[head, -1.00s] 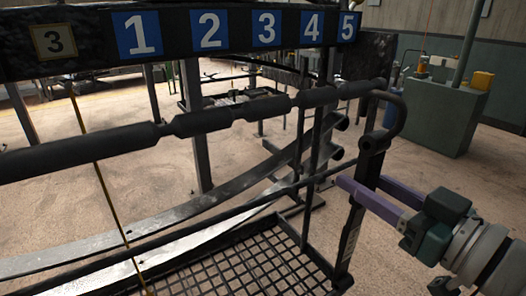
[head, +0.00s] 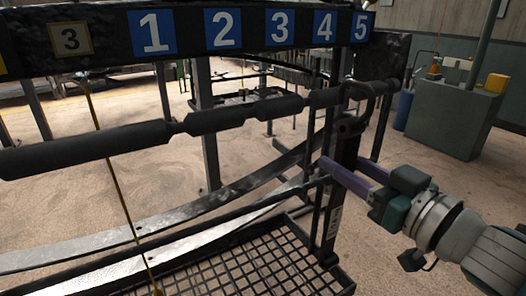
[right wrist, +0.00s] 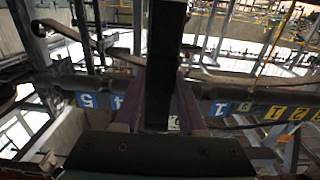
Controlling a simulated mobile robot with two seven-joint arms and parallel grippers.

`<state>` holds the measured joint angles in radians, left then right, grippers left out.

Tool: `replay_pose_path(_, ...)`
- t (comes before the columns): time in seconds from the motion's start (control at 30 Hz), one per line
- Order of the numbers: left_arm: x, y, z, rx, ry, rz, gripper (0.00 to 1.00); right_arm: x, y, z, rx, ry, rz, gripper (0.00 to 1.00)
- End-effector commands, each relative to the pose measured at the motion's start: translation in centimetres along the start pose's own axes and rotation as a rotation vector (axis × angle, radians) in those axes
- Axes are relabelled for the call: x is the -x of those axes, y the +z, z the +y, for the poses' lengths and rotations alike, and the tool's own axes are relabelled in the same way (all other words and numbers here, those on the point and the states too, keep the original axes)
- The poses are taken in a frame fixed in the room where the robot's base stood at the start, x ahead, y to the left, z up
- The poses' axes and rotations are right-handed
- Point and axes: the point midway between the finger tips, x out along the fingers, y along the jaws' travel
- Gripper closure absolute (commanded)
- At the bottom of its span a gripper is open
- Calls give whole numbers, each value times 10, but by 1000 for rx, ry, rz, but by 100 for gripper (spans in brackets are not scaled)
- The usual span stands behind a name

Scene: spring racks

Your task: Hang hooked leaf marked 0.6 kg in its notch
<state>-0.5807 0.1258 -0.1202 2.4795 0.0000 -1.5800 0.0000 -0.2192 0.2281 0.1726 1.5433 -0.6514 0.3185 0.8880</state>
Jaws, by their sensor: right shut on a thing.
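My right gripper (head: 338,172) comes in from the right in the head view, its purple fingers shut on a dark upright leaf. The leaf (head: 329,232) has a curved hook at its top and a small pale label low down, too small to read. In the right wrist view the leaf (right wrist: 165,60) stands between the fingers. The dark rail (head: 95,146) has thick sections parted by narrower notches and runs under a board (head: 185,32) numbered 1 to 5. The hook is at the rail's right part, near 4 and 5; I cannot tell whether they touch. My left gripper is out of view.
Long curved metal leaves (head: 110,241) cross beneath the rail. A mesh tray (head: 270,262) lies low in front. A green cabinet (head: 455,120) stands back right.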

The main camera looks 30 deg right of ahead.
Motion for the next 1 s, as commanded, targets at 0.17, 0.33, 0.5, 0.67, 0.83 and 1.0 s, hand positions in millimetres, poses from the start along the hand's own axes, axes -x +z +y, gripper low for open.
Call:
replay_pose_path(0.17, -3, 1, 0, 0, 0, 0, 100, -16, -2, 0, 0, -2, 6, 100)
replay_pose_path(0.33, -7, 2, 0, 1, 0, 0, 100, -30, -2, 0, 2, -1, 6, 100)
replay_pose_path(0.5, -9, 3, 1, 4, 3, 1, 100, -41, -2, 0, 1, -2, 6, 100)
replay_pose_path(0.67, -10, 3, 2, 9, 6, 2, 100, -48, -2, 0, 1, -1, 5, 100)
replay_pose_path(0.83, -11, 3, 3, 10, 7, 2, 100, -51, -2, 0, 1, -1, 5, 100)
replay_pose_path(1.0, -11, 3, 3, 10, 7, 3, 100, -51, -2, 0, 1, -1, 5, 100)
